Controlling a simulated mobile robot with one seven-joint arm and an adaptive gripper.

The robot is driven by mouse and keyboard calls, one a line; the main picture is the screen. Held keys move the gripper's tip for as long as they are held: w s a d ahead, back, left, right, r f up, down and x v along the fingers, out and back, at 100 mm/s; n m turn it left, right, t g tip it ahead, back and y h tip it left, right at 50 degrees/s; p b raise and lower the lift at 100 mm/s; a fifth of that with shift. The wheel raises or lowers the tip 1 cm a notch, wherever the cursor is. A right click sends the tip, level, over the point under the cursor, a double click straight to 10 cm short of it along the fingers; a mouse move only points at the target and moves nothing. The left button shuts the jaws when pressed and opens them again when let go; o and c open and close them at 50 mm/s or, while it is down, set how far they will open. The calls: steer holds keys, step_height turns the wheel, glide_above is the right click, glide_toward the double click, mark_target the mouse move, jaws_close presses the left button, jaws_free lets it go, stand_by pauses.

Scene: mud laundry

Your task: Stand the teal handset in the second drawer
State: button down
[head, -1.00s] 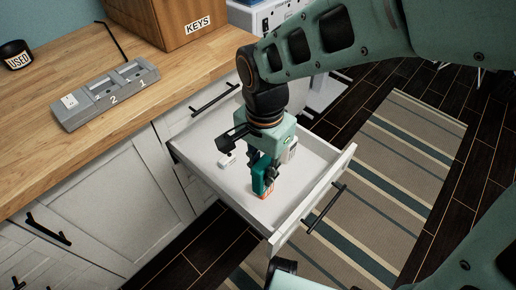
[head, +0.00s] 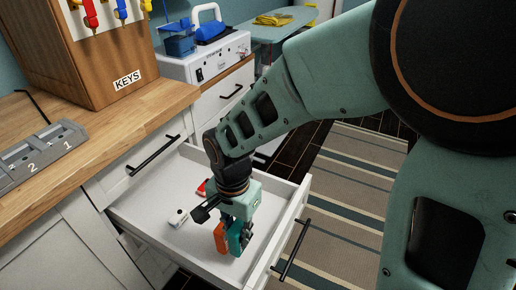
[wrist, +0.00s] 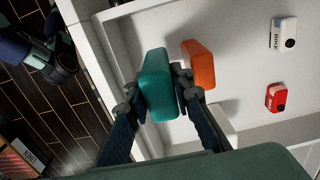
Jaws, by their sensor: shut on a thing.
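The teal handset (head: 234,241) is upright between the fingers of my gripper (head: 238,228), which is shut on it. It also shows in the wrist view (wrist: 157,85). My gripper points down inside the open white drawer (head: 150,232), near its front panel. I cannot tell whether the handset's lower end touches the drawer floor. An orange handset (head: 220,238) stands close beside the teal one; the wrist view shows a gap between it (wrist: 198,64) and the teal one.
A white piece marked BIKE (wrist: 285,32) and a red piece (wrist: 276,97) lie in the drawer. The wooden counter holds a grey numbered holder (head: 42,150) and a KEYS cabinet (head: 110,55). A striped rug (head: 350,180) lies right of the drawer.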

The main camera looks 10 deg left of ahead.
steer(key=shift+w+d+f, duration=0.25)
steer(key=shift+w+f, duration=0.15)
steer(key=shift+f, duration=0.15)
steer(key=shift+w+d+f, duration=0.2)
steer(key=shift+w+f, duration=0.15)
steer(key=shift+f, duration=0.15)
steer(key=shift+w+d+f+b, duration=0.15)
steer(key=shift+f+b, duration=0.2)
steer(key=shift+f, duration=0.6)
steer(key=shift+w+d+f+b, duration=0.1)
steer(key=shift+f+b, duration=0.25)
steer(key=shift+f, duration=0.55)
steer(key=shift+f, duration=0.2)
steer(key=c, duration=2)
jaws_free()
steer(key=shift+r, duration=0.15)
step_height(320, 180, up, 12)
steer(key=p, duration=0.3)
steer(key=shift+r, duration=0.1)
